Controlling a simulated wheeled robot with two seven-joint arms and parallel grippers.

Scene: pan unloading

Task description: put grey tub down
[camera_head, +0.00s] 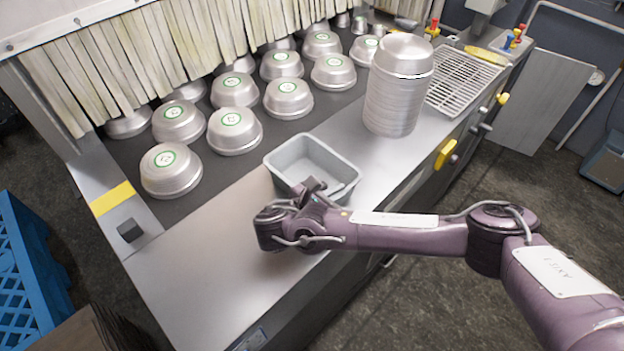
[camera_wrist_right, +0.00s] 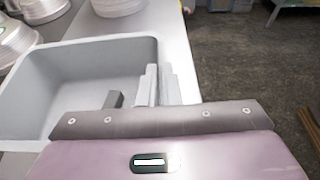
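The grey tub (camera_head: 285,160) is an open, empty rectangular tub, upright at the counter's front edge, left of the stack of pans. I cannot tell whether its base touches the steel counter (camera_head: 205,265). My right gripper (camera_head: 312,190) is at the tub's near side, with its fingers at the rim. In the right wrist view the fingers (camera_wrist_right: 155,85) straddle the wall of the tub (camera_wrist_right: 85,58) and look closed on it. The arm hides part of the near wall. My left gripper is not in view.
A tall stack of metal pans (camera_head: 398,95) stands right of the tub, with a wire rack (camera_head: 465,80) beyond. Several upturned pans (camera_head: 235,130) sit on the dark belt behind. The counter's front left is bare. A blue crate (camera_head: 30,270) stands at the lower left.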

